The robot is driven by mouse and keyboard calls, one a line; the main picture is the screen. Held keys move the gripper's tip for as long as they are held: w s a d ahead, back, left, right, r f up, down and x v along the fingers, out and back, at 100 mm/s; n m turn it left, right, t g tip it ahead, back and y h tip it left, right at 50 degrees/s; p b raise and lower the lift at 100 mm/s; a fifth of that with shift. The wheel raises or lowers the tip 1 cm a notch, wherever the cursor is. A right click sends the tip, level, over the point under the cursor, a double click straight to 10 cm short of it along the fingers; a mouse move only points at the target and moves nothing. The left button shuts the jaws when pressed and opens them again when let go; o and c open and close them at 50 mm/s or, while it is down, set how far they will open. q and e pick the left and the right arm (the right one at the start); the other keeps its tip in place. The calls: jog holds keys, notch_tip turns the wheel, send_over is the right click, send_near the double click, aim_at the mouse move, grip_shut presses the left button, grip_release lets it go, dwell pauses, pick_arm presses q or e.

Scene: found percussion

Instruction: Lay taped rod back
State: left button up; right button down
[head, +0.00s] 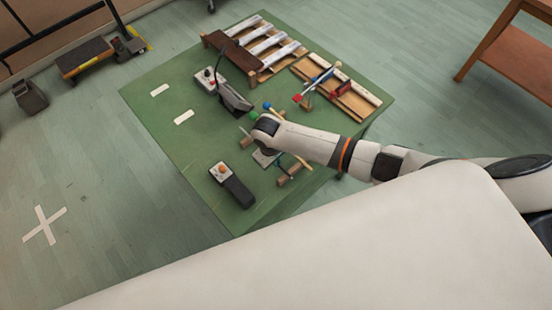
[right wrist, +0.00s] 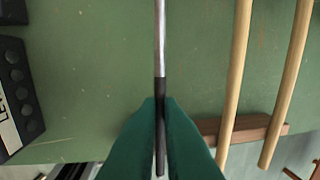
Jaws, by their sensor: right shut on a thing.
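My right gripper (right wrist: 160,115) has green fingers and is shut on the taped rod (right wrist: 160,40). The rod has a bare metal shaft and a black taped grip, which sits between the fingertips, and it runs straight up the right wrist view. In the head view my right gripper (head: 264,157) hangs low over the green table, mostly hidden under my wrist. Two pale wooden sticks (right wrist: 236,70) lie to the right of the rod, crossing a brown wooden rest (right wrist: 255,129). I cannot tell whether the rod touches anything below. My left gripper is not in view.
Ball-headed mallets (head: 254,115) lie by my wrist. The table's left side is clear.

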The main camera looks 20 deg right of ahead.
jog(key=shift+f, duration=0.25)
jog(key=c, duration=1.5)
grip_release()
notch_tip(320, 180, up, 12)
jog(key=a, duration=0.1)
jog(key=shift+s+a+b, duration=0.25)
jog(key=shift+a+b, duration=0.1)
jog(key=shift+f, duration=0.1)
